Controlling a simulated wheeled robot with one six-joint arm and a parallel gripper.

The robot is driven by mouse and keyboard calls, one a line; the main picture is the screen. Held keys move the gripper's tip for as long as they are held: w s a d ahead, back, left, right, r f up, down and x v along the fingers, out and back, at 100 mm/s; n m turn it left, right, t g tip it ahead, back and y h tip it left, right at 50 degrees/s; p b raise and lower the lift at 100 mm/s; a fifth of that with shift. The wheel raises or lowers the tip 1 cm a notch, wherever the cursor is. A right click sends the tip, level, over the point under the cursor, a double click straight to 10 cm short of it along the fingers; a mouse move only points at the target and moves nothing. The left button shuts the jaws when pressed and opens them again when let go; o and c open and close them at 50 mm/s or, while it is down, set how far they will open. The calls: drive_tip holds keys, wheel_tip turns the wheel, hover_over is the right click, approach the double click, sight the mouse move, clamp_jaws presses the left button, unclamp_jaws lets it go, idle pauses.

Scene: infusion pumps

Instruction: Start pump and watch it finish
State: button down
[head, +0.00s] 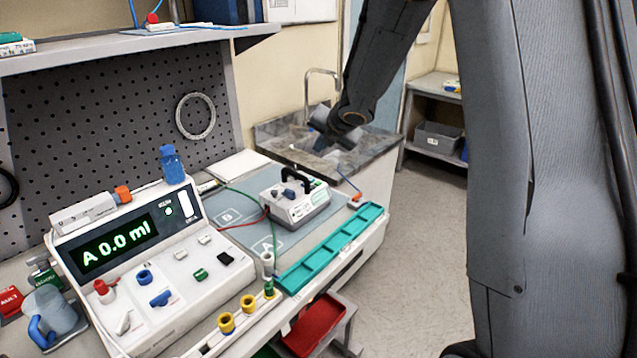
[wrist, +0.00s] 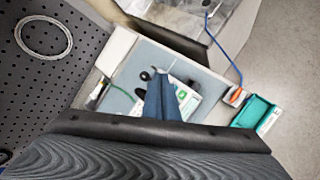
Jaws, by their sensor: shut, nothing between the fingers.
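A white console (head: 175,272) stands at the left with a lit green display (head: 117,243) reading "A 0.0 ml". Its sloped panel carries red, blue, green, white and black controls. A small white pump unit (head: 297,207) with a black handle sits on a grey-blue mat (head: 238,233) marked A and B. It also shows partly in the wrist view (wrist: 184,98), behind the fingers. My gripper (wrist: 160,82) is shut and empty, its fingers pointing toward the pump unit. In the head view my gripper (head: 322,142) is above and behind the pump unit; contact is not visible.
A teal divided tray (head: 330,250) lies along the bench's front edge, with yellow fittings (head: 237,312) near the console. A pegboard (head: 110,115) and shelf rise behind. A sink counter (head: 365,152) is at the back.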

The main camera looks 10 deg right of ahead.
drive_tip(key=shift+f, duration=0.15)
drive_tip(key=b, duration=1)
approach(315, 180)
drive_tip(key=w, duration=0.1)
drive_tip(key=w+f, duration=0.2)
drive_tip(key=shift+w+a, duration=0.35)
drive_tip(key=shift+a, duration=0.05)
drive_tip(key=shift+f, duration=0.1)
idle(1.1)
drive_tip(key=shift+f+b, duration=0.35)
drive_tip(key=shift+b, duration=0.05)
drive_tip(key=shift+f+b, duration=0.45)
drive_tip(key=shift+b, duration=0.1)
idle(0.7)
idle(0.4)
drive_tip(key=shift+r+p, duration=0.9)
drive_tip(key=shift+p, duration=0.1)
drive_tip(key=shift+r, duration=0.1)
wheel_tip(315, 180, up, 5)
drive_tip(key=p, duration=0.5)
